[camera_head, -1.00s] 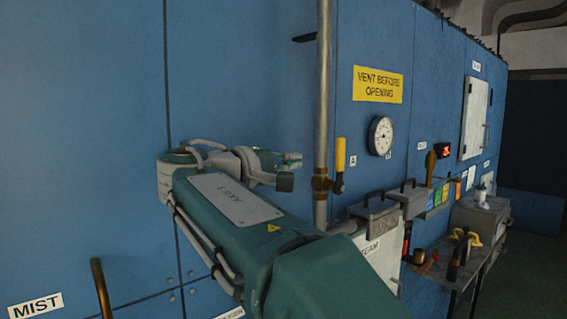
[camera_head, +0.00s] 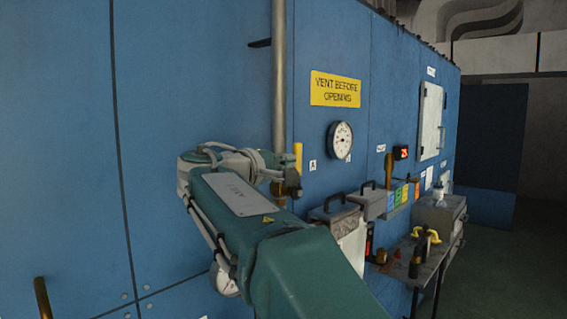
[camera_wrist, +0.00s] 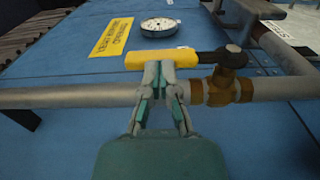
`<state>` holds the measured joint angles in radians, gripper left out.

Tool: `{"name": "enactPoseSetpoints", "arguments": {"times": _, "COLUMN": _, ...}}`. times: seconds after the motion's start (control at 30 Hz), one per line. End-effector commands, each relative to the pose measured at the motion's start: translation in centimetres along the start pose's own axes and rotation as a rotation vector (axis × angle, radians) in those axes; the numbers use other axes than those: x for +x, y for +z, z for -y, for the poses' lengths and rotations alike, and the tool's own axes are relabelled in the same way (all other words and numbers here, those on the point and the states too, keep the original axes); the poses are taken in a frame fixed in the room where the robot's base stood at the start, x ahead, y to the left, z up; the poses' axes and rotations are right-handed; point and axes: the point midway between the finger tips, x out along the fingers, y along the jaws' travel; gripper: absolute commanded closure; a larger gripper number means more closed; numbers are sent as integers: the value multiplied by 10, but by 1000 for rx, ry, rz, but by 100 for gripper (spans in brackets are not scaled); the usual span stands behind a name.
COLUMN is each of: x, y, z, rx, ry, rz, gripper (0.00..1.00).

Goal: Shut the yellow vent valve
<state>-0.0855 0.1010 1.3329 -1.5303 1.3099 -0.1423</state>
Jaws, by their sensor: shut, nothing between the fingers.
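The yellow valve handle (camera_head: 298,156) stands upright alongside the grey vertical pipe (camera_head: 279,80) in the head view. In the wrist view the yellow handle (camera_wrist: 172,59) lies parallel to the pipe (camera_wrist: 60,97), joined by a dark lever to the brass valve body (camera_wrist: 222,88). My gripper (camera_wrist: 160,72) is shut and empty, in front of the pipe, with its fingertips at the near edge of the handle. I cannot tell if they touch it. In the head view my gripper (camera_head: 291,172) partly hides the valve and the handle's lower part.
A yellow sign (camera_head: 335,89) reading "VENT BEFORE OPENING" and a round gauge (camera_head: 340,140) are on the blue wall right of the pipe. Grey boxes with dark handles (camera_head: 334,208) jut out below. A shelf (camera_head: 418,267) with fittings stands further right.

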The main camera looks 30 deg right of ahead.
Motion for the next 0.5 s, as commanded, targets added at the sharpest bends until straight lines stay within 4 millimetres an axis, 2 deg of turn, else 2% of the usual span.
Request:
{"name": "enactPoseSetpoints", "arguments": {"times": 0.27, "x": 4, "y": -1, "z": -3, "rx": 2, "ry": -72, "rz": 1, "gripper": 100}}
{"name": "enactPoseSetpoints", "arguments": {"times": 0.5, "x": 17, "y": -1, "z": -6, "rx": 3, "ry": -225, "rz": 2, "gripper": 100}}
